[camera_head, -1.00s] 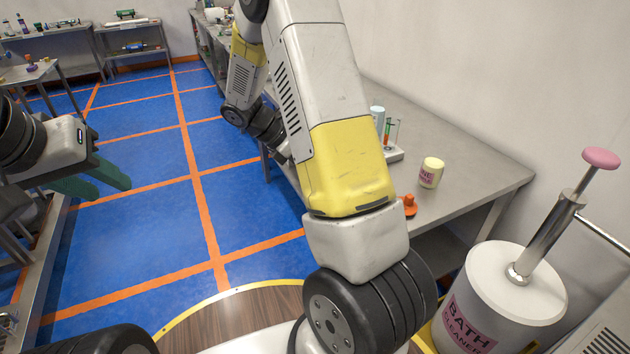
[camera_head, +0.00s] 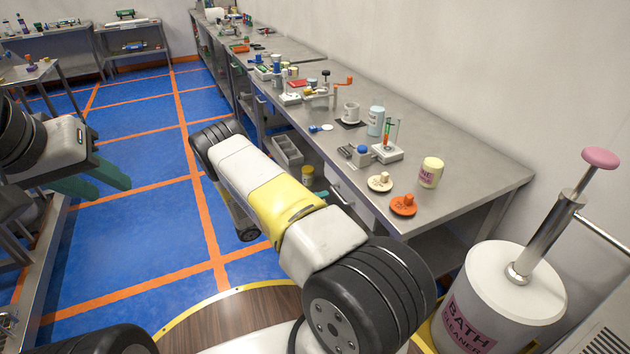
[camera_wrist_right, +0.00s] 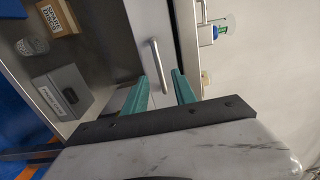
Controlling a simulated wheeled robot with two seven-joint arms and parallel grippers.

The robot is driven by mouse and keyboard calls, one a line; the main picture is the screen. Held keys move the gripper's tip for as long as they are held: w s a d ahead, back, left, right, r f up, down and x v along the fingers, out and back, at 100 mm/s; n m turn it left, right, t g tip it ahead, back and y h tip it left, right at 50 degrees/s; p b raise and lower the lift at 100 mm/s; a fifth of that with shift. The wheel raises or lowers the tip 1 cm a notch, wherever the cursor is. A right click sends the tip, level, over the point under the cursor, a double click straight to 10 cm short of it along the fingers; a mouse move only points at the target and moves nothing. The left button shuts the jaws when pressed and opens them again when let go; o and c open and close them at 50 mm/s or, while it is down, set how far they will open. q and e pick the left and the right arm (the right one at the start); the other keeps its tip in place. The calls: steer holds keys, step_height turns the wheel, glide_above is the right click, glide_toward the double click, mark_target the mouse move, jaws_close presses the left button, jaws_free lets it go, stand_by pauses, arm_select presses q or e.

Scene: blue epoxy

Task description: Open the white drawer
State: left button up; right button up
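The white drawer (camera_head: 365,207) sits under the near end of the steel bench, partly hidden behind my right arm. Its front also shows in the right wrist view (camera_wrist_right: 126,32), with a metal bar handle (camera_wrist_right: 160,66). My right gripper (camera_wrist_right: 160,76) is open and empty. In the wrist view its two green fingers point toward the drawer front, and the handle appears just ahead of and between the fingertips; I see no contact. My left gripper (camera_head: 112,187) is open and empty at the left, away from the bench.
The bench top (camera_head: 455,170) carries a yellow jar (camera_head: 431,172), an orange knobbed disc (camera_head: 403,205), a tube stand (camera_head: 388,152) and other items. A grey bin (camera_head: 288,153) stands on the shelf below. A large bath cleaner dispenser (camera_head: 500,285) stands right.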

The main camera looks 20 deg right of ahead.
steer(key=d, duration=0.5)
steer(key=shift+w, duration=0.2)
jaws_close()
stand_by(1.2)
